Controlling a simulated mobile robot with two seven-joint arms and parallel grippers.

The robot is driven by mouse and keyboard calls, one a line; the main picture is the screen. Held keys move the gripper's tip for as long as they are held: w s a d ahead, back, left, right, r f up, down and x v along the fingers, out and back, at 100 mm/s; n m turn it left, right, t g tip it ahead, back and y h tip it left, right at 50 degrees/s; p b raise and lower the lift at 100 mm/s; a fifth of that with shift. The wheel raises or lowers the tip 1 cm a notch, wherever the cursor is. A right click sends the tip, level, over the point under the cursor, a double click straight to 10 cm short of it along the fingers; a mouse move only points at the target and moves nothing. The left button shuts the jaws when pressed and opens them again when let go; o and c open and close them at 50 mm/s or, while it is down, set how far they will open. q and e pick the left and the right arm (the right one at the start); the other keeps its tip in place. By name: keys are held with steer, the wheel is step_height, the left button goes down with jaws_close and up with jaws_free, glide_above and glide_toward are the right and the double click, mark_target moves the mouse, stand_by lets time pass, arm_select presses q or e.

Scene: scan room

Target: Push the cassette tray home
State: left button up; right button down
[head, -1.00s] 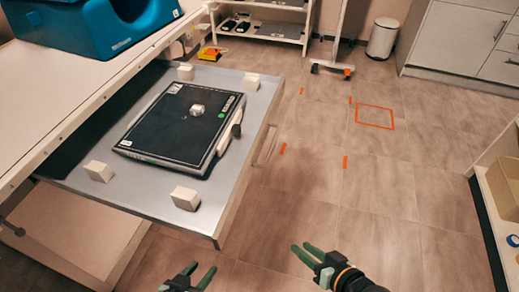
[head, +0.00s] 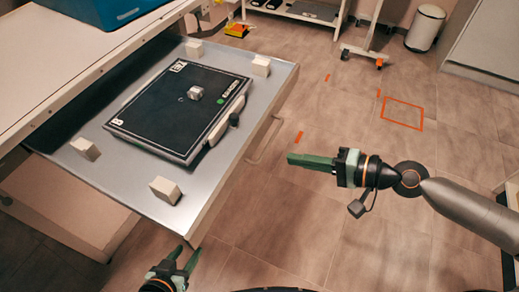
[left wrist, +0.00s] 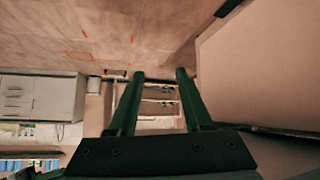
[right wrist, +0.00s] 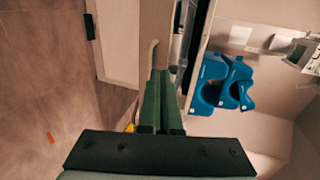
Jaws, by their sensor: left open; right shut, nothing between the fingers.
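The cassette tray (head: 215,190) is a grey metal drawer pulled out from under the white table. A dark flat panel (head: 165,105) with a white handle lies on it among several pale blocks. A bar handle (head: 264,140) is on the tray's right front side; a pale handle also shows in the right wrist view (right wrist: 153,52). My right gripper (head: 292,160) is shut and empty, pointing left at the tray front, with a gap to it. My left gripper (head: 188,256) is open and empty, below the tray's near corner.
The white table (head: 70,50) with a blue cushion (head: 100,8) stands above the tray. A wheeled stand (head: 360,52) and a white bin (head: 425,28) are at the back. The floor right of the tray is clear, with orange markings (head: 402,113).

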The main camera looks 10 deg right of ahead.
mark_target(248, 152)
steer(key=p+x, duration=0.2)
steer(key=x, duration=0.7)
steer(key=shift+w+a+f, duration=0.1)
steer(key=shift+a+f, duration=0.05)
steer(key=shift+a, duration=0.1)
